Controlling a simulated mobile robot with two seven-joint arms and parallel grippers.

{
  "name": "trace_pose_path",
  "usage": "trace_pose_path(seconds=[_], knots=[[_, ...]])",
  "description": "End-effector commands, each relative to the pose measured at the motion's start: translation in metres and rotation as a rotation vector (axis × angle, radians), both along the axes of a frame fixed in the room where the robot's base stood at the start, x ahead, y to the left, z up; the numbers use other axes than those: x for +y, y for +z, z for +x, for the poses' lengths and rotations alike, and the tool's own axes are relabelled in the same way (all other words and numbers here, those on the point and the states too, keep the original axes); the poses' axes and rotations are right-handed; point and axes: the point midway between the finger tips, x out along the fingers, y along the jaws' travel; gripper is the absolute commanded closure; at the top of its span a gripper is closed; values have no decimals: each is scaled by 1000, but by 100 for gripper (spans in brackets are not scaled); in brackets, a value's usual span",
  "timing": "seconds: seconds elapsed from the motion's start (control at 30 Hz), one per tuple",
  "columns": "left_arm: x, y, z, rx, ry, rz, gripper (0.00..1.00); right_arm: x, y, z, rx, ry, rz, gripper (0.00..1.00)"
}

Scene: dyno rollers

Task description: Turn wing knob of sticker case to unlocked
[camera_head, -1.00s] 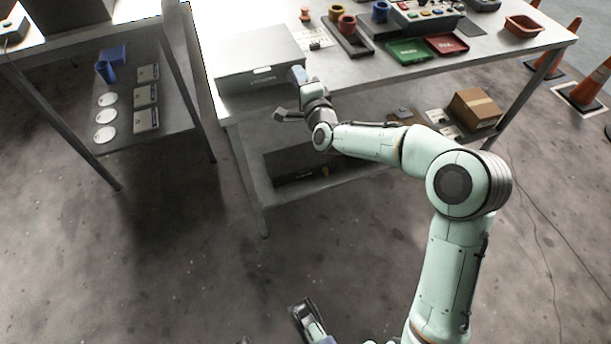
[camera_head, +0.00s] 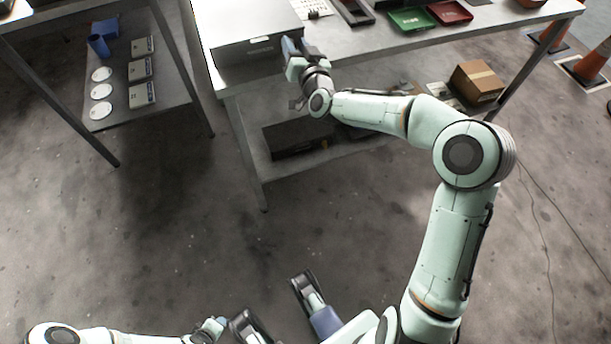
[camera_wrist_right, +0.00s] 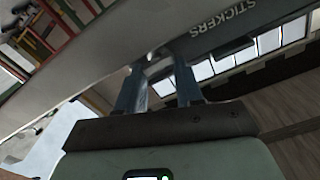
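The sticker case (camera_head: 240,32) is a grey box on the left end of the metal table. Its front, lettered STICKERS, fills the upper part of the right wrist view (camera_wrist_right: 120,73). A small pale fitting, seemingly the wing knob (camera_wrist_right: 152,56), shows near the fingertips; its setting cannot be made out. My right gripper (camera_head: 288,46) is at the case's front right. Its blue fingers (camera_wrist_right: 160,66) are apart, with the knob seen between their tips; contact is unclear. My left gripper (camera_head: 216,325) is low at the bottom edge, and its fingers are too small to read.
Green (camera_head: 411,20) and red (camera_head: 449,12) trays lie right of the case. A cardboard box (camera_head: 476,82) and a dark case (camera_head: 298,139) are on the lower shelf. A second shelf unit (camera_head: 120,100) stands left. The floor in front is clear.

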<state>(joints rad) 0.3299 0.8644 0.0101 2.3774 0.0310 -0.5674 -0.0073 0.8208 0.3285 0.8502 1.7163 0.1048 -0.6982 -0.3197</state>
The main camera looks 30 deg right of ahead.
Motion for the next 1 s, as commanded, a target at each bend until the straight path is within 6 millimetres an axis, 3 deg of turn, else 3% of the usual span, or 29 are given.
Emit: trace_pose_path(seconds=[0.3, 1.0], knots=[[0, -9, 1, 2, 0, 0, 57, 4, -1, 1, 79, 1, -329, 65], [0, 34, -1, -10, 0, 0, 57, 37, 3, -132, 80, 2, -333, 65]])
